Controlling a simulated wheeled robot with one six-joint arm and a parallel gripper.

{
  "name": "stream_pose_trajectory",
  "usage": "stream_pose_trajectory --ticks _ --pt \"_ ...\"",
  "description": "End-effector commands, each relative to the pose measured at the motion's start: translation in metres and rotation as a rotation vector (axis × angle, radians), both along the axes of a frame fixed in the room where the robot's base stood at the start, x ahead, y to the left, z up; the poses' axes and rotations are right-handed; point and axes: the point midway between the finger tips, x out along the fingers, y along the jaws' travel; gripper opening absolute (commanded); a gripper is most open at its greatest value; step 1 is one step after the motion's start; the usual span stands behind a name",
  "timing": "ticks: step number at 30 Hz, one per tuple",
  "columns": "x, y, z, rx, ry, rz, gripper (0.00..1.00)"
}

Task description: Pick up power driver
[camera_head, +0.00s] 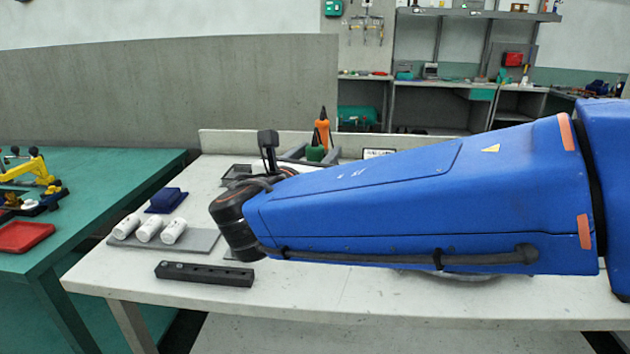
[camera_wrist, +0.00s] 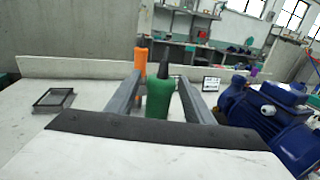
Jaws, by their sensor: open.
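Two upright driver-like tools with dark pointed tips stand at the back of the white table: a green one (camera_head: 315,152) and an orange one (camera_head: 323,131). I cannot tell which is the power driver. In the wrist view the green tool (camera_wrist: 159,98) shows between the two grey fingers of my gripper (camera_wrist: 161,78), with no visible grip on it. The orange tool (camera_wrist: 141,58) stands farther back, near the left fingertip. My gripper is open. The dark palm hides the bottom of the green tool. In the head view my blue arm hides much of the table.
A blue motor or pump (camera_wrist: 275,120) stands to the right in the wrist view, close to the right finger. A dark-framed tray (camera_wrist: 54,100) lies left. White cylinders (camera_head: 149,229), a black block (camera_head: 204,274) and a blue part (camera_head: 166,200) occupy the table's left side.

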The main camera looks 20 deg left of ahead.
Motion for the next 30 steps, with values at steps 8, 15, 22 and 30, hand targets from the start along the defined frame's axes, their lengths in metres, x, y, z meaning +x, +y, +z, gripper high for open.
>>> stream_pose_trajectory --ticks 8,15,22,30 --pt "0.025 -0.001 0.000 0.001 0.000 -0.001 0.47" --pt "0.025 -0.001 0.000 0.001 0.000 0.000 0.28" --pt "0.025 -0.001 0.000 0.001 0.000 0.000 0.00" --pt "0.025 -0.001 0.007 0.004 0.000 0.000 0.00"
